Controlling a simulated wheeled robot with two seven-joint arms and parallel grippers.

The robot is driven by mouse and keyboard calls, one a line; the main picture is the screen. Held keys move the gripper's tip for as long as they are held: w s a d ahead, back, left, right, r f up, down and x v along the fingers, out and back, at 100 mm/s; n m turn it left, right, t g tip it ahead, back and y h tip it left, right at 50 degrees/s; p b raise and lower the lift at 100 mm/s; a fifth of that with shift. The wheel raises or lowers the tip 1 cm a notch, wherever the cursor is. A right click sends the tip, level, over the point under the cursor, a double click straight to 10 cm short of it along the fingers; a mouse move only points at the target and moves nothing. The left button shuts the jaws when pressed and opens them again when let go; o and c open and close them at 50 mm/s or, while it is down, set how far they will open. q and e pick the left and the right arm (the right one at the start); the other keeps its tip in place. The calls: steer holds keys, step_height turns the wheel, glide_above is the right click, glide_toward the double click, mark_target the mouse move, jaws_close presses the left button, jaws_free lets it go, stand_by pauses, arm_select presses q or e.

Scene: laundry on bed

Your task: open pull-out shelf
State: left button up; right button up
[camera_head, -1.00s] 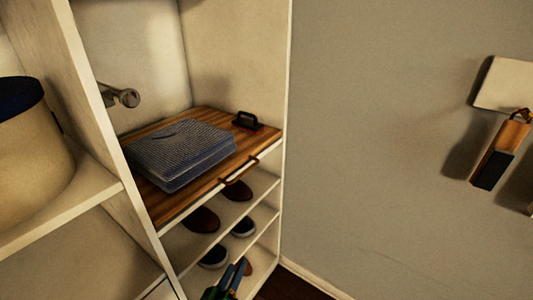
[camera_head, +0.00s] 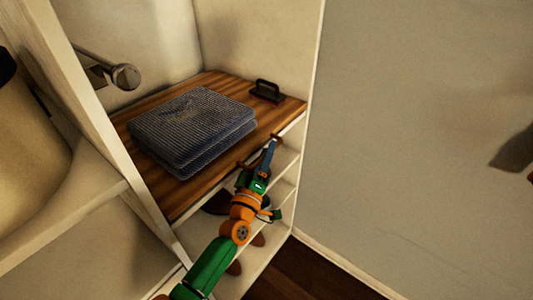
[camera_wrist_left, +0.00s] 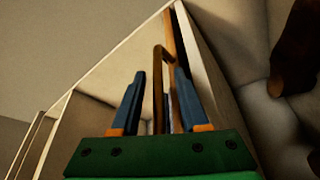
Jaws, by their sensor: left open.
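The pull-out shelf (camera_head: 200,188) is a striped brown wooden board in a white cabinet, with a pale front edge. A brown bar handle (camera_head: 243,165) sits on that front edge, partly hidden by my left gripper (camera_head: 269,152). My left gripper is open, with its blue fingers at the handle. In the left wrist view, the handle (camera_wrist_left: 158,60) shows between the two spread fingers of the left gripper (camera_wrist_left: 159,76). I cannot tell whether either finger touches it. The shelf appears pushed in. My right gripper is not in view.
A folded blue-grey cloth (camera_head: 190,128) and a small black-handled object (camera_head: 267,91) lie on the shelf. Lower shelves hold dark shoes, partly hidden by my arm. A metal rod (camera_head: 122,76) is on the left. A grey wall (camera_head: 410,150) stands right of the cabinet.

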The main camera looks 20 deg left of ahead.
arm_select(q)
steer(key=shift+s+r, duration=0.1)
steer(key=shift+s, duration=0.05)
jaws_close()
stand_by(1.1)
